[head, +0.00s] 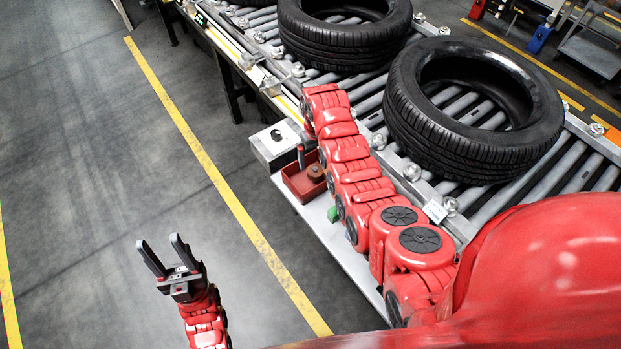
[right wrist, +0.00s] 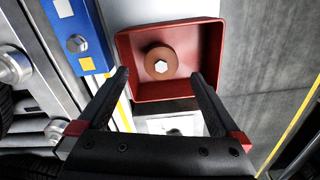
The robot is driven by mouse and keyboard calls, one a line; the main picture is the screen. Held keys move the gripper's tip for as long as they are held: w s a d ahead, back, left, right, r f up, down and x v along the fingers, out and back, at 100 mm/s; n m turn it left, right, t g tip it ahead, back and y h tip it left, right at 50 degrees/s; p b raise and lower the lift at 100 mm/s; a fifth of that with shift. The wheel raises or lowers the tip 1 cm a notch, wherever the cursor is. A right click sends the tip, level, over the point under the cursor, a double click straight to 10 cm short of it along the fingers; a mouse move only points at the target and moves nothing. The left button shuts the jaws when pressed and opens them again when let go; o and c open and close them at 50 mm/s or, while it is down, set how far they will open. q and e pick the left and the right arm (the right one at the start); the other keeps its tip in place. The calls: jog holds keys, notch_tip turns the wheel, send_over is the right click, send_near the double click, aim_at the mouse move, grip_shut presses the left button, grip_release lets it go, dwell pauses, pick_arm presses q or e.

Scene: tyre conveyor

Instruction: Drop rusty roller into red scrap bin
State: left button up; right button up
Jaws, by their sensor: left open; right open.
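The red scrap bin (head: 292,187) stands on the light shelf beside the conveyor in the head view. In the right wrist view the bin (right wrist: 127,48) is seen from above. The rusty roller (right wrist: 150,55), a brown round piece with a pale hex end, lies inside the bin. It also shows in the head view (head: 315,171). My right gripper (right wrist: 160,80) is open and empty above the bin's near side, its fingers apart from the roller. My left gripper (head: 159,240) is open and empty over the floor at the lower left.
Two black tyres, a nearer one (head: 398,110) and a farther one (head: 330,50), lie on the roller conveyor (head: 540,185). A white box with a black knob (head: 272,149) stands beside the bin on the shelf (head: 312,212). The grey floor at left is clear.

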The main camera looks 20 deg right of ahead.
notch_tip(320, 180, up, 14)
jog(key=p, duration=0.5)
jog(key=shift+p, duration=0.35)
jog(key=shift+f, duration=0.1)
